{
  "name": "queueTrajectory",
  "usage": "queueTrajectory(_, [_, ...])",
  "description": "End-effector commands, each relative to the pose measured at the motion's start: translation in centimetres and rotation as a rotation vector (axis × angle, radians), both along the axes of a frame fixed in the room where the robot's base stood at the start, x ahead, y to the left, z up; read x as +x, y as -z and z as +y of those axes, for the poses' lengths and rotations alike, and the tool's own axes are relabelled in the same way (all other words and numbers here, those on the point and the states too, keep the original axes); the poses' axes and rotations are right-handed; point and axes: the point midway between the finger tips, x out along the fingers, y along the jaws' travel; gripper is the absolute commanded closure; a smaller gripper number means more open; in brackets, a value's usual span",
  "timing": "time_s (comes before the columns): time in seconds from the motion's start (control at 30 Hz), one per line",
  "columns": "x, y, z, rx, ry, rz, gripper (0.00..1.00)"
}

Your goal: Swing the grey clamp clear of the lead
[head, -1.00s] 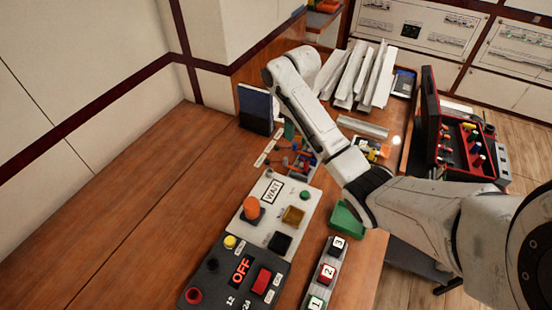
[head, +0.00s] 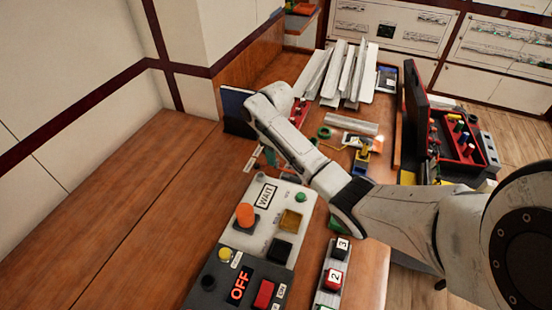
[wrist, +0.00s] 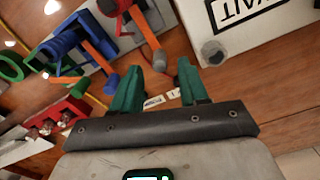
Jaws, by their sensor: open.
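My gripper (wrist: 157,82) is open in the wrist view, its two green fingers apart with nothing held between them. A thin yellow lead (wrist: 95,101) shows nearby. In the head view my arm hides most of this.
The white WAIT panel (head: 264,222) is close to the gripper, also at upper right in the wrist view (wrist: 250,30). A black OFF panel (head: 237,283) and numbered buttons (head: 336,275) are nearer. A red toolbox (head: 455,140) stands right. The left tabletop is clear.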

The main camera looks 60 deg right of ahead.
Motion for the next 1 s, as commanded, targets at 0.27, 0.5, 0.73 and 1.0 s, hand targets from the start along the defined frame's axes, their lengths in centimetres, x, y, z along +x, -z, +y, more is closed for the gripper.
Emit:
queueTrajectory(0.27, [0.0,2.0,0.0,0.0,0.001,0.0,0.56])
queueTrajectory(0.5, [0.0,2.1,0.0,0.0,0.001,0.0,0.56])
queueTrajectory(0.73, [0.0,2.1,0.0,0.0,0.0,0.0,0.76])
queueTrajectory(1.0, [0.0,2.1,0.0,0.0,0.001,-0.001,1.0])
